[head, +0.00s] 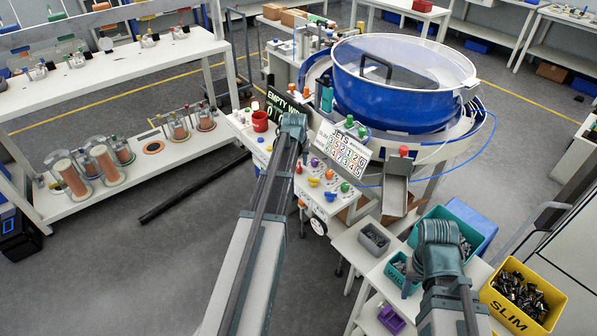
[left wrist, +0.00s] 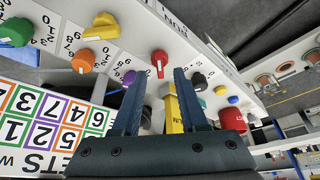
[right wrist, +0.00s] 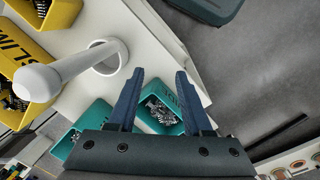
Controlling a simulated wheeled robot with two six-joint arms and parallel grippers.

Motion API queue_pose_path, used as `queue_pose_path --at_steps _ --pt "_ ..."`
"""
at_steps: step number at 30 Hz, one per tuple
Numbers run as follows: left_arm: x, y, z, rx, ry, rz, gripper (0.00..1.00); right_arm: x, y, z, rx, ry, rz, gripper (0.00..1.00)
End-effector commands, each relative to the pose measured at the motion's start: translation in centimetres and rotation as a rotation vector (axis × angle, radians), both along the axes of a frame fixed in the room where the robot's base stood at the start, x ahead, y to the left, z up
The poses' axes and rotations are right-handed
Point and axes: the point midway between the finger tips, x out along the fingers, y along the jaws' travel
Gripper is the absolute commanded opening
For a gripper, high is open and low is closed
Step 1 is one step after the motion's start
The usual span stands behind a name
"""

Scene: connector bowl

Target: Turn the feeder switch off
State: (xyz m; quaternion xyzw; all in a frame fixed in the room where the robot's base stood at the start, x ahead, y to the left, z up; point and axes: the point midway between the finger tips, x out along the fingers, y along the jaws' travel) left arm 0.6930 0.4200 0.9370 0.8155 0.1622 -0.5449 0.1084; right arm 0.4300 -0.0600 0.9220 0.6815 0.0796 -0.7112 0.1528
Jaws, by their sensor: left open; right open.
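The blue bowl feeder (head: 395,85) stands behind. My right gripper (head: 438,234) is open and empty above the bins, also in the right wrist view (right wrist: 160,72).
Green (left wrist: 16,31), orange (left wrist: 82,62) and yellow (left wrist: 102,27) dial knobs sit beside the red one. A yellow lever (left wrist: 173,112) and a black knob (left wrist: 199,81) are close to the right finger. A yellow SLIM bin (head: 520,300) stands at lower right.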

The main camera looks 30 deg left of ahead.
Motion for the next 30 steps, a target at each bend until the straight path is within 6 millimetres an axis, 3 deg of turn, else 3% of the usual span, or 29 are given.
queue_pose_path --at_steps 1,4,15,22,30 --pt "0.4 0.2 -1.3 0.000 0.000 0.000 0.42 0.0 0.0 -1.3 0.000 0.000 0.000 0.50" --pt "0.7 0.3 -2.0 0.000 0.000 0.000 0.42 0.0 0.0 -2.0 0.000 0.000 0.000 0.50" --pt "0.8 0.4 -2.1 0.000 0.000 0.000 0.42 0.0 0.0 -2.1 0.000 0.000 0.000 0.50" --pt "0.8 0.4 -2.1 0.000 0.000 0.000 0.01 0.0 0.0 -2.2 0.000 0.000 0.000 0.50" --pt "0.8 0.4 -2.2 0.000 0.000 0.000 0.00 0.0 0.0 -2.2 0.000 0.000 0.000 0.50"
